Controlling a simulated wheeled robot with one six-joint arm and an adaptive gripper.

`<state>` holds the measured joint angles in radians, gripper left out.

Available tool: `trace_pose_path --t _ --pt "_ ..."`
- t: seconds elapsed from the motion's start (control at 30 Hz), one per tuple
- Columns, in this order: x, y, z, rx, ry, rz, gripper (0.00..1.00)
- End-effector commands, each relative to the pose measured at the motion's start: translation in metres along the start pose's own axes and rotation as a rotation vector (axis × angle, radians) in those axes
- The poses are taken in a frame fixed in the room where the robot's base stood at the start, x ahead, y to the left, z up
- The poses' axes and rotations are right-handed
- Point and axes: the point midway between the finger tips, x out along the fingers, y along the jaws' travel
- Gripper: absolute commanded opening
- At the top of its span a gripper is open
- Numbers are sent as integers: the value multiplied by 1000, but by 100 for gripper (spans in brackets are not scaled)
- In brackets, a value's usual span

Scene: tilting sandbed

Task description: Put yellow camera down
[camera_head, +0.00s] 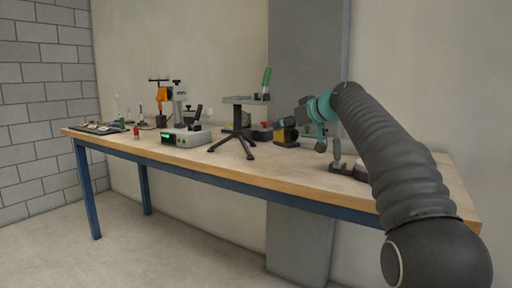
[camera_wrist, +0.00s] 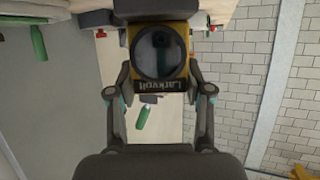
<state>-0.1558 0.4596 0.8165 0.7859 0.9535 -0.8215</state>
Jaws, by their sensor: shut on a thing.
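The yellow camera (camera_wrist: 162,77), a yellow and dark body with a large round lens and "Larkvolt" lettering upside down, sits between the fingers of my gripper (camera_wrist: 160,90) in the wrist view. The fingers close on it from both sides. In the head view, my gripper (camera_head: 304,117) reaches left over the workbench, and the yellow camera (camera_head: 279,134) shows small and partly hidden at the gripper's end. It is low over or at the tabletop; I cannot tell whether it touches the wood.
A grey device with a green display (camera_head: 183,137) is farther left. A dark-based tool (camera_head: 338,160) stands below my arm. The front edge between them is clear.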

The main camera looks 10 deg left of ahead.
Motion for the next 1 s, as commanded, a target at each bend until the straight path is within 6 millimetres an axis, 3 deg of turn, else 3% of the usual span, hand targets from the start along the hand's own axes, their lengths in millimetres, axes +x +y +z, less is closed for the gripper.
trace_pose_path --t 0.1,0.33,0.53,1.0 --pt "7 0 20 1 2 1 0" --pt "15 -1 35 -1 3 -1 0" --pt "26 -3 60 0 2 -3 0" --pt "30 -3 68 -3 3 -3 0"
